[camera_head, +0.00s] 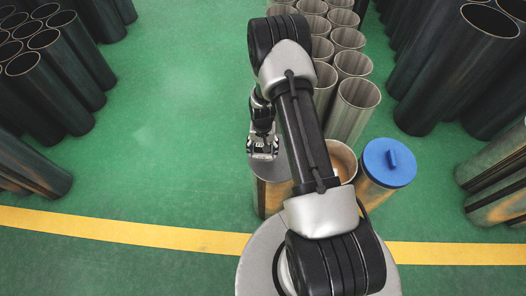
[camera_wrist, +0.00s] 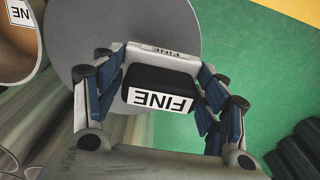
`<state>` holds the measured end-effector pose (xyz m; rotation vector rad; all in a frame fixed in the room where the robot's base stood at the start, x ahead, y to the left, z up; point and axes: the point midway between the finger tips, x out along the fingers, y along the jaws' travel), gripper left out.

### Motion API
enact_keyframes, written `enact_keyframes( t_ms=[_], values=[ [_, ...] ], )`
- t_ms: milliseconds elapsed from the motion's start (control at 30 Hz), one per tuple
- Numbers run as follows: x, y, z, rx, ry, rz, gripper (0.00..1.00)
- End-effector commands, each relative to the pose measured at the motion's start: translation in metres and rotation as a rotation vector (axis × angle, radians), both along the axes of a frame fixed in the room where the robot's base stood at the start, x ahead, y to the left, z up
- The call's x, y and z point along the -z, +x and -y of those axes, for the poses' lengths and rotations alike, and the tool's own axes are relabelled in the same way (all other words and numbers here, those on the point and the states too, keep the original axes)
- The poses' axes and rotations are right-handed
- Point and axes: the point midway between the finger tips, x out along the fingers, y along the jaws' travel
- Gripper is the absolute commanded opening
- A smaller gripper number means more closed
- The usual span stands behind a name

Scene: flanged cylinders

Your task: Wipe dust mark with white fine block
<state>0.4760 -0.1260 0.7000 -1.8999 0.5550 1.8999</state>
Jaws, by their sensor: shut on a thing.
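My gripper (camera_head: 263,150) hangs low over the grey round top of a cylinder (camera_head: 258,178) in the head view. In the wrist view my gripper (camera_wrist: 158,70) is shut on the fine block (camera_wrist: 166,53), one finger on each side. The block shows a white slab with a FINE label and a black body with a larger white FINE label. The grey round top (camera_wrist: 105,25) lies behind the block. I cannot tell whether the block touches it. The block is hard to make out in the head view. I cannot make out a clear dust mark.
An open cylinder (camera_head: 343,158) and one with a blue lid (camera_head: 388,165) stand right of the grey-topped one. Several steel pipes (camera_head: 352,95) stand behind. Dark pipes (camera_head: 75,75) stand at left and right (camera_head: 455,65). Green floor (camera_head: 170,130) at left is clear.

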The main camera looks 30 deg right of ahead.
Motion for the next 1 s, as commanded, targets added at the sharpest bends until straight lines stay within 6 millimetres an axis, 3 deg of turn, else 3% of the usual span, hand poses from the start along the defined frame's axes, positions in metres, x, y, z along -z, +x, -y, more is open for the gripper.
enact_keyframes(
  t_ms=[400,1000],
  values=[
    [-0.035,0.005,0.001,-0.003,0.000,0.000,0.44],
    [-0.035,0.004,0.003,-0.003,0.001,-0.001,0.44]
  ],
)
